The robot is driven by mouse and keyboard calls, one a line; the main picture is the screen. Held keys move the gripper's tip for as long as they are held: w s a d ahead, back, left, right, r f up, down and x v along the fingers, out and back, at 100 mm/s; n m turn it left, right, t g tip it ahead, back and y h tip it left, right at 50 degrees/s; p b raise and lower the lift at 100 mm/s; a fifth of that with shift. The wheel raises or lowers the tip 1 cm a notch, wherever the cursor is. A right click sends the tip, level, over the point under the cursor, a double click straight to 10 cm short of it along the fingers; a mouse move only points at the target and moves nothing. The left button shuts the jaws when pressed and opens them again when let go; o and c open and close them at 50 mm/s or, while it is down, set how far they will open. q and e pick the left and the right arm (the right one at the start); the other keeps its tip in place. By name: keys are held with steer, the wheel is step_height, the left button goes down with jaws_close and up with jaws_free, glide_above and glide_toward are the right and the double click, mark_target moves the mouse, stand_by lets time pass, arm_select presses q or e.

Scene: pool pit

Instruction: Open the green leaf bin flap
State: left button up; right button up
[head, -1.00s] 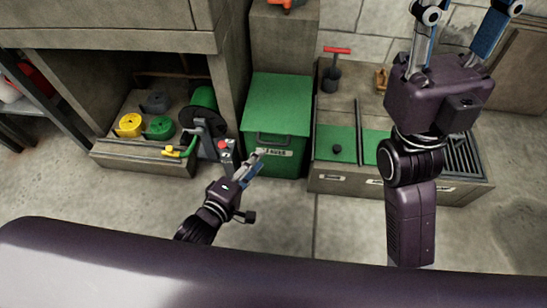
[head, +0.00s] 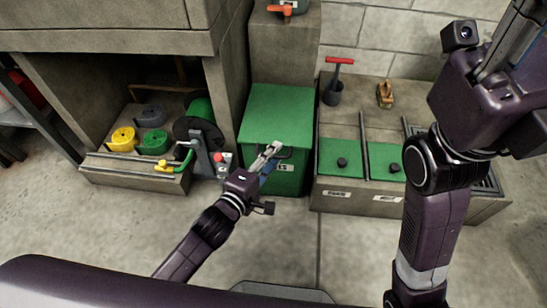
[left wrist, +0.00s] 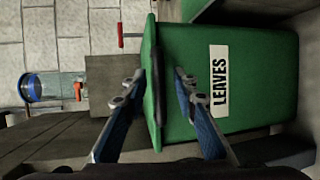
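The green leaf bin (head: 285,180) stands at the middle of the head view, with its green flap (head: 275,112) lying flat and shut on top. In the left wrist view the bin (left wrist: 260,65) appears on its side, with a white LEAVES label (left wrist: 218,80) on its front. A dark handle bar (left wrist: 157,85) runs along the flap's front edge. My left gripper (head: 273,153) is at this edge; its fingers are apart, one to each side of the bar in the wrist view. I cannot tell whether they touch it. My right gripper (head: 510,50) is raised at right, its fingertips cut off.
A hose reel (head: 200,125) and yellow and green discs sit in the alcove at left. A stone bench with green panels (head: 341,158) is at right. The floor in front is clear.

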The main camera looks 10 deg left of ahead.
arm_select(q)
jaws_close()
stand_by(0.4)
